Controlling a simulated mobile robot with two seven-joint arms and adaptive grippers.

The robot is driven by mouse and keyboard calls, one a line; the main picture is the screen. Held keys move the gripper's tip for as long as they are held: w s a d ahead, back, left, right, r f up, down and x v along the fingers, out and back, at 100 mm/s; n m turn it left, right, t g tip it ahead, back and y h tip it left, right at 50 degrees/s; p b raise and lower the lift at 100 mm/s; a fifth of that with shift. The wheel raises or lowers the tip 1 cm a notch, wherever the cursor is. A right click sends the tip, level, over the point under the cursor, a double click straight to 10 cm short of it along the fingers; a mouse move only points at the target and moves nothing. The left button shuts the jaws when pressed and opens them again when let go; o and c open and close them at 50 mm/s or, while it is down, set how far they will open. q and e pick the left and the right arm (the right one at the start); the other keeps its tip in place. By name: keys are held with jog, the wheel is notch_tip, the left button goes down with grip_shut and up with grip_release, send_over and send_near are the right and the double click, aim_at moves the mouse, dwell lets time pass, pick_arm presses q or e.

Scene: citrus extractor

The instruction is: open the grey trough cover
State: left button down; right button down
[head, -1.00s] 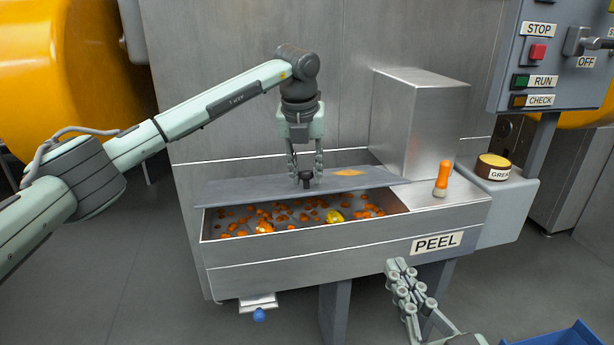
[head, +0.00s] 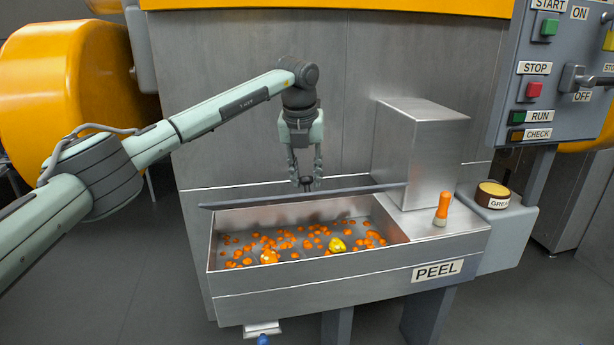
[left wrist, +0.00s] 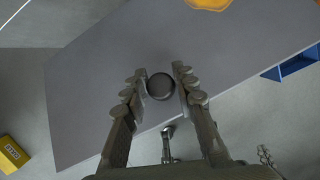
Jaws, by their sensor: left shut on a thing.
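The grey trough cover (head: 345,191) is raised above the back of the trough and shows nearly edge-on in the head view. In the left wrist view the cover (left wrist: 225,50) is a broad grey plate. My left gripper (head: 307,182) is shut on the cover's dark round knob, which shows between the fingers in the left wrist view (left wrist: 160,87). The PEEL trough (head: 300,288) stands open below, with orange peel pieces and a yellow piece (head: 337,244) inside. My right gripper does not show in the head view now.
A steel box (head: 420,150) stands right of the trough. The control panel (head: 560,75) is at upper right. A blue bin (left wrist: 292,66) shows in the left wrist view.

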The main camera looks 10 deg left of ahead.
pick_arm(q)
jog(key=shift+w+a+r, duration=0.15)
jog(key=shift+w+a, duration=0.05)
jog(key=shift+a, duration=0.1)
jog(key=c, duration=1.2)
grip_release()
jog(key=shift+s+d, duration=0.1)
jog(key=v, duration=1.2)
